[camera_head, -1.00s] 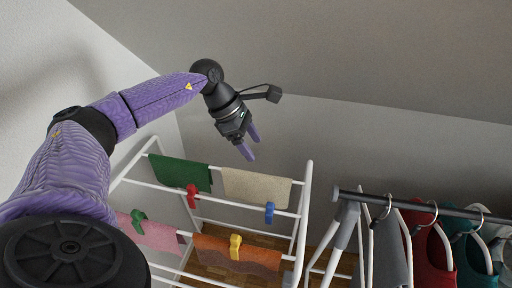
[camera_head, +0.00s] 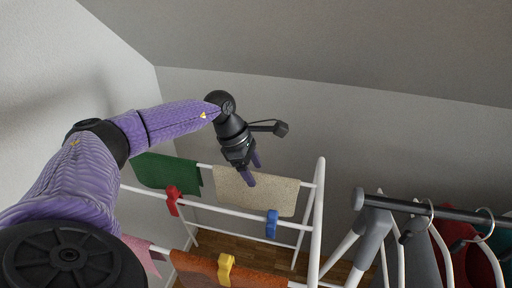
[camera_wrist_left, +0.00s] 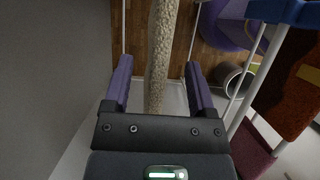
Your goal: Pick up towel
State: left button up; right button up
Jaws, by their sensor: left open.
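Several towels hang on a white drying rack. A beige towel (camera_head: 262,193) hangs on the back rail, with a green towel (camera_head: 166,172) to its left. An orange-brown towel (camera_head: 195,268) and a partly hidden pink towel (camera_head: 142,253) hang on the front rail. My left gripper (camera_head: 253,172) is open above the beige towel's top edge, pointing down. In the left wrist view the beige towel (camera_wrist_left: 161,55) is seen edge-on and lies between the two purple fingers (camera_wrist_left: 158,88), with gaps either side. My right gripper is out of view.
The rack (camera_head: 318,220) has clothespins: red (camera_head: 173,200), blue (camera_head: 271,224) and yellow (camera_head: 225,270). A clothes rail (camera_head: 440,211) with hangers and garments stands at right. A wall rises behind the rack, and wood floor (camera_head: 255,247) shows below.

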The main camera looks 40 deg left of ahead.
pick_arm(q)
jog(key=shift+x, duration=0.95)
grip_shut()
dwell(0.5)
